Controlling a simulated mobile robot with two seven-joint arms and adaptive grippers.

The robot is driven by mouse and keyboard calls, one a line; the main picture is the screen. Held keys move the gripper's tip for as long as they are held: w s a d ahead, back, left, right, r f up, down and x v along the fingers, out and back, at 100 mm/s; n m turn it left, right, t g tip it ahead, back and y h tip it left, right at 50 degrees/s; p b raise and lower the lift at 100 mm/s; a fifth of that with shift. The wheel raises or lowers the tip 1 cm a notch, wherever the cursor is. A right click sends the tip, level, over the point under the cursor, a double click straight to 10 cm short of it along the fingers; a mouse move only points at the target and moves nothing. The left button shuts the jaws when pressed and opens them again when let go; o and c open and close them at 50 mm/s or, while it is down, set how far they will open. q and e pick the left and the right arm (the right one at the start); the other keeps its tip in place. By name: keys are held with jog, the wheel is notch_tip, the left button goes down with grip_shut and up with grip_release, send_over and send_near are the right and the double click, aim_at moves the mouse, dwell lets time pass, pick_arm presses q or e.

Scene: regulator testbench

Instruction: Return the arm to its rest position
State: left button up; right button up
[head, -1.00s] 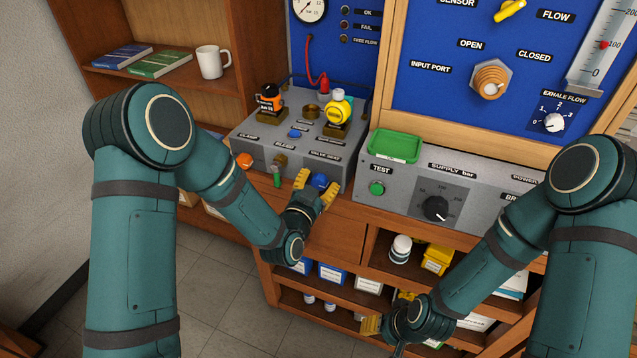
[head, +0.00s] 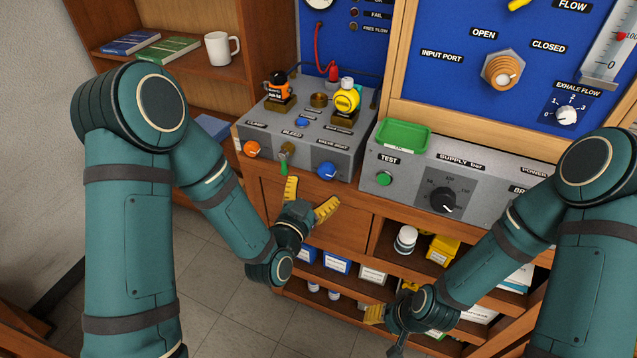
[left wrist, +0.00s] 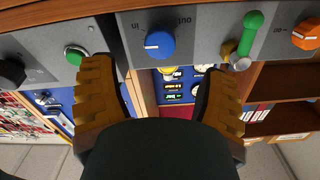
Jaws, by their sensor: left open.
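My left gripper (head: 314,191) is open and empty, in front of the wooden cabinet and just below the grey regulator box (head: 345,150). Its two yellow fingers point up toward the box's front, apart from the blue knob (head: 327,170). In the left wrist view, the fingers (left wrist: 158,75) stand wide apart, with the blue knob (left wrist: 160,42) visible beyond the gap between them. My right gripper (head: 385,325) is low at the cabinet's lower shelves; one yellow finger shows, and its opening is unclear.
The box front also carries an orange knob (head: 252,149) and a green-tipped lever (head: 284,165). A supply unit (head: 480,185) with a green tray (head: 403,135) stands at right. Shelves below hold bottles and boxes. Open floor (head: 225,310) lies at lower left.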

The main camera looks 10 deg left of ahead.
dwell(0.5)
pick_arm(q)
jog(key=s+f+n+g, duration=0.2)
jog(key=f+g, duration=0.2)
jog(key=f, duration=0.2)
jog(key=s+f+n+g, duration=0.1)
jog(key=s+f+g, duration=0.2)
jog(key=f, duration=0.4)
jog(key=s+a+f+n+g, duration=0.1)
jog(key=s+f+n+g, duration=0.3)
jog(key=s+f+g, duration=0.4)
jog(key=s+f, duration=0.1)
jog(key=s, duration=0.3)
jog(key=shift+s+n+g+y, duration=0.3)
jog(key=shift+s+y, duration=0.05)
jog(key=shift+y, duration=0.05)
